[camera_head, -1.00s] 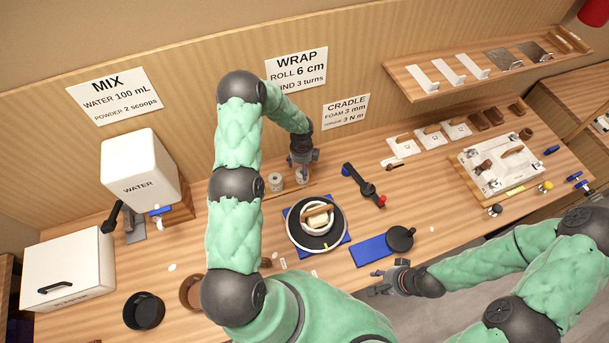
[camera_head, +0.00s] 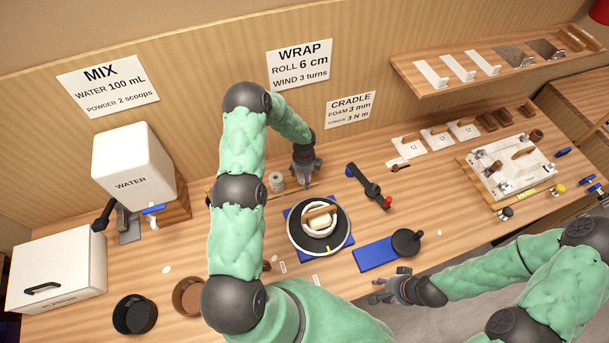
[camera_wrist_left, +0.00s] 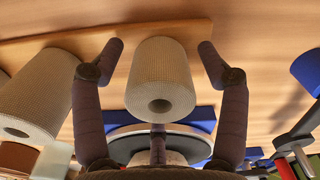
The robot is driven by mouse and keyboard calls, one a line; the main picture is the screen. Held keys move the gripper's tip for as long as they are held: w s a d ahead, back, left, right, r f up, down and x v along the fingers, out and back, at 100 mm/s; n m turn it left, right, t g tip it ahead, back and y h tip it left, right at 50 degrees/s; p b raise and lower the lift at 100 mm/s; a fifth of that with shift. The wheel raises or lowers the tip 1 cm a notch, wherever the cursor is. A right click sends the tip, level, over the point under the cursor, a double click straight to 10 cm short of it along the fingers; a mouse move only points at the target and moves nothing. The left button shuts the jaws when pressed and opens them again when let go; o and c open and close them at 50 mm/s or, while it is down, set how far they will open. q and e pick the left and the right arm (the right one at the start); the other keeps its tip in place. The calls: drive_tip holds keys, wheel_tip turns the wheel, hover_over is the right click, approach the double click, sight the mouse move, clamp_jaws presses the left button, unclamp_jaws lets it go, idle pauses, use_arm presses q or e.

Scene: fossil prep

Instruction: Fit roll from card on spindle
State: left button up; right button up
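My left gripper (camera_head: 305,182) is over the rolls at the back of the bench. In the left wrist view its fingers (camera_wrist_left: 160,60) are spread on both sides of a pale woven roll (camera_wrist_left: 160,75), with a visible gap on each side. A second, larger-looking roll (camera_wrist_left: 38,90) stands to the left; one pale roll (camera_head: 276,182) shows beside the gripper in the head view. The WRAP card (camera_head: 299,65) reads "ROLL 6 cm, WIND 3 turns". My right gripper (camera_head: 380,290) is low near the front edge; its finger opening is too small to tell. I cannot clearly identify the spindle.
A round black turntable (camera_head: 296,236) on a blue base holds a white ring and brown piece. Black and brown bowls (camera_head: 135,315) stand front left.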

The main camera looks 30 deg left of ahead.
use_arm(q)
clamp_jaws()
drive_tip(key=shift+r, duration=0.6)
drive_tip(key=shift+p, duration=0.3)
drive_tip(key=shift+r+p, duration=1.7)
drive_tip(key=shift+r, duration=1.55)
drive_tip(key=shift+r, duration=0.1)
